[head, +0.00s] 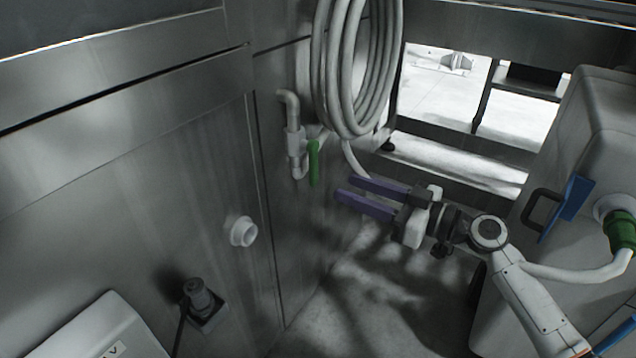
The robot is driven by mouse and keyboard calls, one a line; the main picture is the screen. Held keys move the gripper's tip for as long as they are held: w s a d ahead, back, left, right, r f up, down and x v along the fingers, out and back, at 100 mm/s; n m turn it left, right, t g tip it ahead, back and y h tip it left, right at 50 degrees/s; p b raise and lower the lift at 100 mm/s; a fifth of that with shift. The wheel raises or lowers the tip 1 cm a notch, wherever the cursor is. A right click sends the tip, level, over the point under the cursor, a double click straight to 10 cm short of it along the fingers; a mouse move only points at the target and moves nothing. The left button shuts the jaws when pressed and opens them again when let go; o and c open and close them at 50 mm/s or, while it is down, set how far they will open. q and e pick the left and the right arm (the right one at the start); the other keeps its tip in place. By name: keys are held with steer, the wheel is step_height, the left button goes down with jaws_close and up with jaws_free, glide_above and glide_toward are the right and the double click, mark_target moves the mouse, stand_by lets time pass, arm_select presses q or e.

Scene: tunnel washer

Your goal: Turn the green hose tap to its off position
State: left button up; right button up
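The green hose tap handle (314,162) hangs vertically on a white pipe (293,130) fixed to the metal wall. My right gripper (345,191) comes in from the right with its two purple fingers spread apart and nothing between them. Its fingertips are a little to the right of and below the green handle, apart from it in the picture. How far the fingertips are from the wall in depth is hard to tell. My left gripper is out of view.
A coiled white hose (357,70) hangs above and right of the tap. A white wall fitting (242,232) and a dark plug socket (203,304) sit lower left.

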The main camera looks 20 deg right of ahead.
mark_target(316, 169)
steer(key=x, duration=0.2)
steer(key=r+x, duration=0.1)
steer(key=x, duration=0.3)
steer(key=shift+w+r, duration=0.25)
steer(key=shift+w+a+f, duration=0.1)
steer(key=shift+w+a, duration=0.3)
steer(key=shift+w, duration=0.1)
jaws_close()
